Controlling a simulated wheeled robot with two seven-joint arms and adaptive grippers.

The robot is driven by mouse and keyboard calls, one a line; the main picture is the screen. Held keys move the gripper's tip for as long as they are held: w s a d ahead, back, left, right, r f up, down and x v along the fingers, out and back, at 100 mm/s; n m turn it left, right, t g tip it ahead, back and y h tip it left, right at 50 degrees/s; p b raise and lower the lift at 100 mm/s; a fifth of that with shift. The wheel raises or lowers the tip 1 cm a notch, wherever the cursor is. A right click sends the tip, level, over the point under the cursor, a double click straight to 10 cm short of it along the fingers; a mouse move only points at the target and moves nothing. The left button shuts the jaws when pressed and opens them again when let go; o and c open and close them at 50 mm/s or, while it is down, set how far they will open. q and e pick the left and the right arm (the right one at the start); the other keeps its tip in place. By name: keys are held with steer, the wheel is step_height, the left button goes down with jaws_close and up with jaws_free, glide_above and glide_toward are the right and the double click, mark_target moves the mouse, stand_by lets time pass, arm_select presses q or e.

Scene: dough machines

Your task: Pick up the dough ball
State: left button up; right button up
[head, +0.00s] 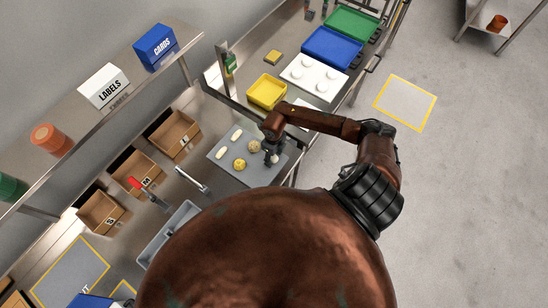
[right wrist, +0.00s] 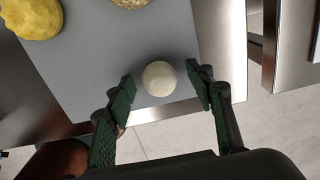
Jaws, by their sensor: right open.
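A pale round dough ball (right wrist: 159,78) lies near the edge of a grey board (right wrist: 135,45) in the right wrist view. In the head view the ball (head: 275,158) is small and partly hidden by my right gripper (head: 271,152). My right gripper (right wrist: 161,88) is open, with its dark green fingers on either side of the ball in the wrist picture. Gaps show between the ball and both fingers, and nothing is held. How far the fingertips are above the board is hard to tell. My left gripper is not in view.
The board also holds a yellow lump (head: 239,164), a speckled beige ball (head: 254,146) and two white elongated pieces (head: 236,136). A yellow tray (head: 267,91) and a white tray with round pieces (head: 301,86) stand beyond. Open floor lies to the right.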

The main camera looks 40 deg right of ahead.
steer(key=shift+c, duration=0.6)
steer(key=c, duration=1.1)
steer(key=shift+r, duration=0.1)
